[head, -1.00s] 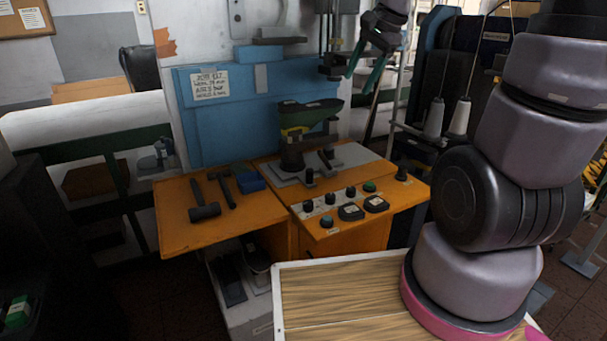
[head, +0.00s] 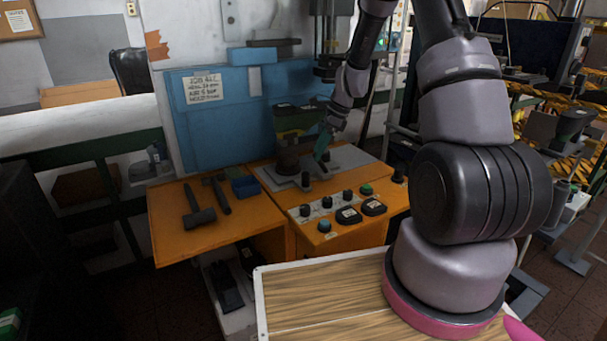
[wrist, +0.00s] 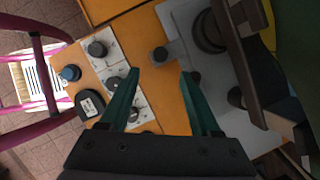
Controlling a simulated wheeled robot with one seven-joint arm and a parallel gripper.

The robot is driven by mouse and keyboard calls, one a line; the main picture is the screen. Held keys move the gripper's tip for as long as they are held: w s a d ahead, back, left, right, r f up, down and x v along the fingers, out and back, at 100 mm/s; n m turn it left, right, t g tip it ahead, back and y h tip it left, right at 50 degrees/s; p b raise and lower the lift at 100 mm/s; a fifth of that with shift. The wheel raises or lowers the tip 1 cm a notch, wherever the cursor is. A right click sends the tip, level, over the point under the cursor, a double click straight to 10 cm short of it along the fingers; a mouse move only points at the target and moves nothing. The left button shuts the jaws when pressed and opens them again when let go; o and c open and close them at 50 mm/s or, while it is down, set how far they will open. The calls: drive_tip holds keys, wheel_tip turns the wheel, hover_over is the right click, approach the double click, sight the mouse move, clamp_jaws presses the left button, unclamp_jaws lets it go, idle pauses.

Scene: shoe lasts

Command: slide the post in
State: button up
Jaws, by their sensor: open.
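A short dark post with a rounded top (head: 306,180) stands at the front edge of the grey metal plate (head: 345,157) on the orange bench. I take it as the post; in the wrist view its knob (wrist: 160,55) lies ahead of and between my fingertips. My gripper (head: 324,145) has teal fingers and hangs over the plate, behind and above the post. In the wrist view my gripper (wrist: 158,82) is open with nothing between the fingers. A dark round pedestal (head: 288,162) stands on the plate, below a dark green last (head: 294,118) partly hidden by my gripper.
Black knobs and buttons (head: 349,215) sit on the orange bench in front of the plate. Two hammers (head: 198,210) and a blue box (head: 245,186) lie to the left. A blue machine body (head: 200,135) stands behind. A wood-topped surface (head: 310,290) is nearest me.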

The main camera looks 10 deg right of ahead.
sight(307, 173)
drive_tip(key=x, duration=1)
drive_tip(key=shift+a+f, duration=0.15)
drive_tip(key=shift+f, duration=0.25)
clamp_jaws()
idle(1.0)
